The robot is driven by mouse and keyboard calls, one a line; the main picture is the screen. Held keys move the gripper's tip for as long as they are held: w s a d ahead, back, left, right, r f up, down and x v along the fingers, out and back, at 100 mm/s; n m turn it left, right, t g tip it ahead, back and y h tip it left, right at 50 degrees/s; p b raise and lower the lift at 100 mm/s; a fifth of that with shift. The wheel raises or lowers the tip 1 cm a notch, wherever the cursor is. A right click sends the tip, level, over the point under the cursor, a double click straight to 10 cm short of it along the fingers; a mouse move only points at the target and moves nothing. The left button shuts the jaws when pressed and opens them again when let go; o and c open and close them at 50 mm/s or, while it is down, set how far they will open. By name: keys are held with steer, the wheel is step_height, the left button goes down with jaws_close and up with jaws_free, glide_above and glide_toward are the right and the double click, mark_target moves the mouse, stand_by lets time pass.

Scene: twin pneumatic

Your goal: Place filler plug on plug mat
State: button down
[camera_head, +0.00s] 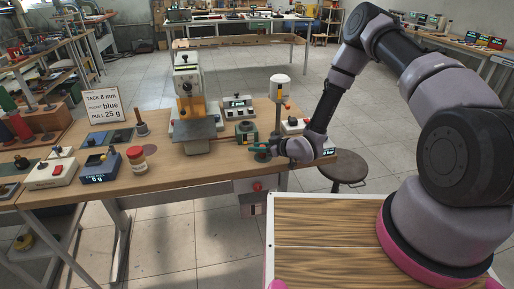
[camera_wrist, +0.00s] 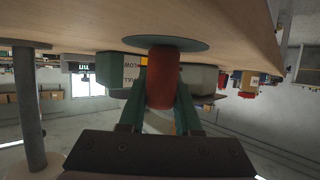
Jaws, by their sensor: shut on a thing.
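The filler plug (camera_wrist: 162,82) is a reddish-brown cylinder between the teal fingers of my gripper (camera_wrist: 162,70) in the wrist view, which is upside down. My gripper is shut on it. A round dark green disc, seemingly the plug mat (camera_wrist: 194,45), lies flat on the wooden bench top. The plug's far end meets the disc in the picture; I cannot tell whether it touches or hovers just above. In the head view my gripper (camera_head: 262,151) is low at the bench's right front edge, and the plug is too small or hidden to make out there.
The bench (camera_head: 190,172) carries a press machine (camera_head: 188,100) left of my gripper and a green-and-yellow unit (camera_head: 246,132) just behind it. A white-topped cylinder (camera_head: 280,90) stands behind. A round stool (camera_head: 344,168) is at right.

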steer(key=c, duration=0.6)
jaws_free()
steer(key=shift+f, duration=0.1)
steer(key=shift+r, duration=0.2)
steer(key=v, duration=1.2)
